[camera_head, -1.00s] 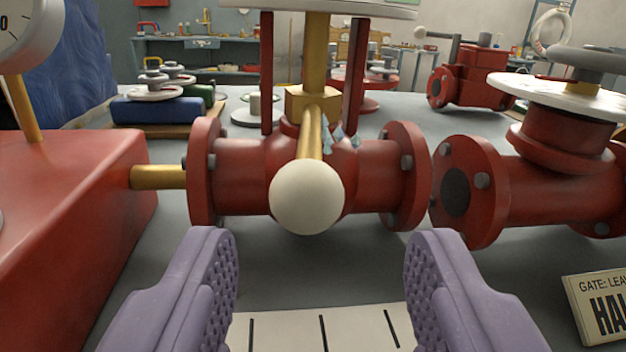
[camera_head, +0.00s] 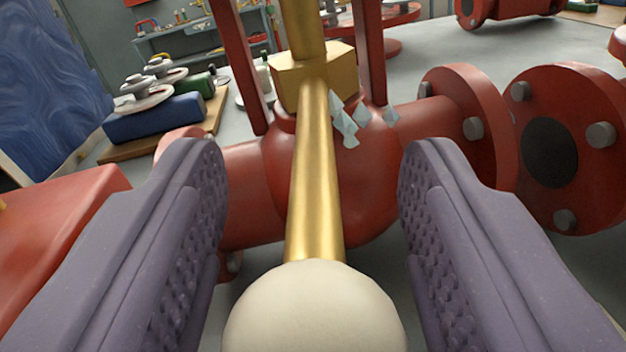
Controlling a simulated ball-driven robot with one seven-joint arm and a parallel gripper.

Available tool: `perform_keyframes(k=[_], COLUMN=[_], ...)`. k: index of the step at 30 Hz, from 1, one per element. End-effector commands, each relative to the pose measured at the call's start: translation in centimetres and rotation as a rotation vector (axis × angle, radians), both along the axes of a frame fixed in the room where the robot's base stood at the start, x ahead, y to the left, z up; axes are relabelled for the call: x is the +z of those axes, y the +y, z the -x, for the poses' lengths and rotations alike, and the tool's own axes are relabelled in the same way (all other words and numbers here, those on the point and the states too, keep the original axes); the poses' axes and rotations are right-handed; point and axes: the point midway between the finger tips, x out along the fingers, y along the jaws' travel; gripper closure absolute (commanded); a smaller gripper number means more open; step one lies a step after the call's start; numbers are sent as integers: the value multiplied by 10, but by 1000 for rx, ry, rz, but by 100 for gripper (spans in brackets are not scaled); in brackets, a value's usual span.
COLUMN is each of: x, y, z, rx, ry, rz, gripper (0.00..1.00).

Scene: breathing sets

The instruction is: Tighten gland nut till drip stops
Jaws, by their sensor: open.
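The brass gland nut (camera_head: 318,78) sits around the brass stem (camera_head: 308,28) on top of the red valve body (camera_head: 375,190). A brass lever (camera_head: 317,180) runs from the nut toward me and ends in a cream ball knob (camera_head: 314,312). Pale blue drops (camera_head: 345,122) show just right of the nut, on the valve neck. My gripper (camera_head: 313,165) is open. Its purple fingers stand on either side of the lever, with clear gaps and no contact visible. The knob lies low between the fingers, partly cut off by the frame's bottom edge.
Red yoke posts (camera_head: 372,55) rise on both sides of the stem. A flanged red pipe (camera_head: 545,150) stands close at the right. A red box (camera_head: 60,230) is at the lower left. Blue and green blocks with handwheels (camera_head: 155,120) lie on a board behind left.

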Motion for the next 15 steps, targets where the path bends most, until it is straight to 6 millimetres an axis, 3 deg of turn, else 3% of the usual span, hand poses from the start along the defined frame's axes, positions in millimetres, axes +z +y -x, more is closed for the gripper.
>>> perform_keyframes(k=[1, 7, 15], x=[0, 0, 1], y=[0, 0, 5], z=[0, 0, -1], rx=[0, 0, -34], ry=[0, 0, -2], rz=[0, 0, 0], gripper=[53, 98, 100])
